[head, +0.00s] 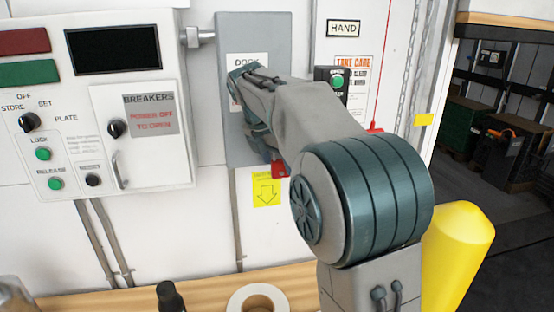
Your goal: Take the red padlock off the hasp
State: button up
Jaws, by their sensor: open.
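The red padlock (280,170) shows as a small red patch at the lower right edge of the grey door box (225,145) on the wall. My arm covers its upper part, and the hasp is hidden or too small to tell. My gripper (268,155) points down in front of the box, just left of and above the padlock. My wrist mostly hides its fingers. The jaws are open, and I cannot tell whether they touch the padlock.
A breaker cabinet (150,170) with knobs and buttons is on the left. A green button box (336,83) and red cord (384,70) are to the right. A wooden bench (120,301) bears a tape roll (240,300) and dark bottle (170,297). A yellow bollard (462,250) stands right.

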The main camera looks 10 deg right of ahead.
grip_shut()
jog(key=shift+r+p, duration=0.8)
jog(key=shift+p, duration=0.1)
dwell(0.4)
jog(key=shift+s+d+b, duration=0.15)
jog(key=shift+s+b, duration=0.2)
jog(key=shift+s, duration=0.3)
jog(key=shift+s+a+f+b, duration=0.2)
jog(key=shift+s+b, duration=0.1)
jog(key=shift+s, duration=0.35)
jog(key=s+b, duration=0.3)
jog(key=s, duration=0.8)
jog(key=shift+s, duration=0.2)
dwell(0.5)
